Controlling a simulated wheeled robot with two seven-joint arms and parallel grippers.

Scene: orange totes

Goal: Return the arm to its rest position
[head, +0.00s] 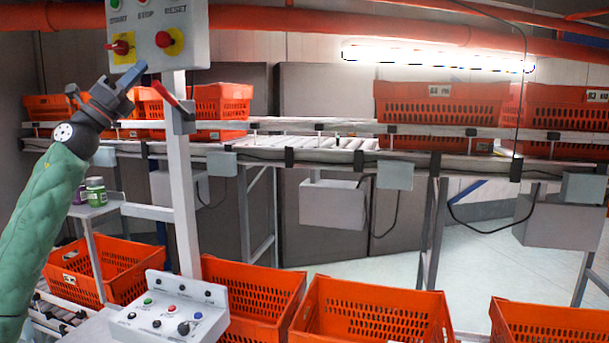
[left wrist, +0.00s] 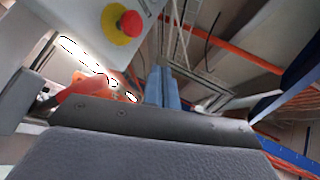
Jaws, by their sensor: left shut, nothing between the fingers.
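My left arm in its green sleeve comes in from the left of the head view and reaches upward. Its gripper (head: 131,78) is shut and empty, just below the upper control panel (head: 184,58). The panel has a red knob on a yellow square, a red round button on yellow, and START, STOP and RESET labels. In the left wrist view the closed fingers (left wrist: 162,88) point up past the panel (left wrist: 92,22) and its red button (left wrist: 131,23). I cannot tell whether the gripper touches the panel. My right gripper is in neither view.
A post (head: 184,190) with a red lever (head: 173,95) stands right of the gripper. A lower control box (head: 172,305) and orange totes (head: 375,310) are in front. A roller conveyor (head: 300,142) with more totes runs behind. Green and purple containers (head: 95,190) stand on a small shelf.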

